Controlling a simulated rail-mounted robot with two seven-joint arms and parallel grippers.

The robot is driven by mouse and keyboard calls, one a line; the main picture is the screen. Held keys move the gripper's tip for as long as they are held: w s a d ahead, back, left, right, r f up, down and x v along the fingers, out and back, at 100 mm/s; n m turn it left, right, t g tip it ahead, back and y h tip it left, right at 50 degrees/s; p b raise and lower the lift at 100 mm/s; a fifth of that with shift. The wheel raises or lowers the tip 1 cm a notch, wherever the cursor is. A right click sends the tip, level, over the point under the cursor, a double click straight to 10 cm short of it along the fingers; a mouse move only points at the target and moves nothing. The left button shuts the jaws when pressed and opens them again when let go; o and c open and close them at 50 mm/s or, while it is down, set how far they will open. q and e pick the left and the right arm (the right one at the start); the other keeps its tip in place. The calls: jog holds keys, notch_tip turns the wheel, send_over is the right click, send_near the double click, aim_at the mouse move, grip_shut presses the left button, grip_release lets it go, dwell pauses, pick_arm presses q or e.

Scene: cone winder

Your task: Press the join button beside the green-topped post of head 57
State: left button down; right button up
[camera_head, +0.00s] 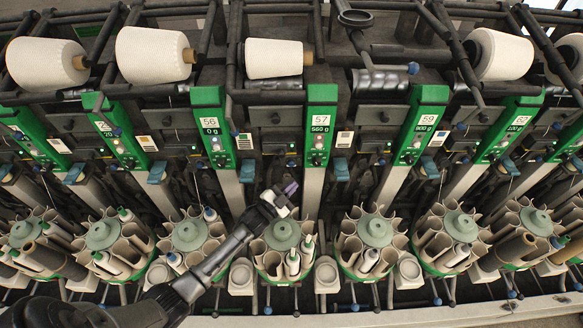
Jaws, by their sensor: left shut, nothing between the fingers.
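The green-topped post of head 57 (323,95) stands near the middle, with a white number label and a green-lit display below it. Small buttons (318,159) show on the lower part of the post; they are too small to tell apart surely. My left gripper (289,189) is shut and empty. It is below and left of the post's lower end, above a round bobbin magazine (282,235), and appears apart from the buttons. My right gripper is not in view.
Neighbouring green posts 56 (211,130) and 59 (423,130) stand either side. White yarn cones (274,58) lie along the top. Blue levers (341,168) jut out beside the posts. Round magazines with bobbins, such as one on the right (375,230), line the lower part.

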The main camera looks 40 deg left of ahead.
aim_at(291, 164)
pick_arm(q)
jog(key=shift+w+a+b, duration=1.15)
jog(key=shift+w+a, duration=0.6)
jog(key=shift+w, duration=0.2)
dwell(0.3)
jog(key=shift+w+a, duration=0.1)
jog(key=shift+w, duration=0.05)
dwell(0.4)
jog(key=shift+w+a, duration=0.2)
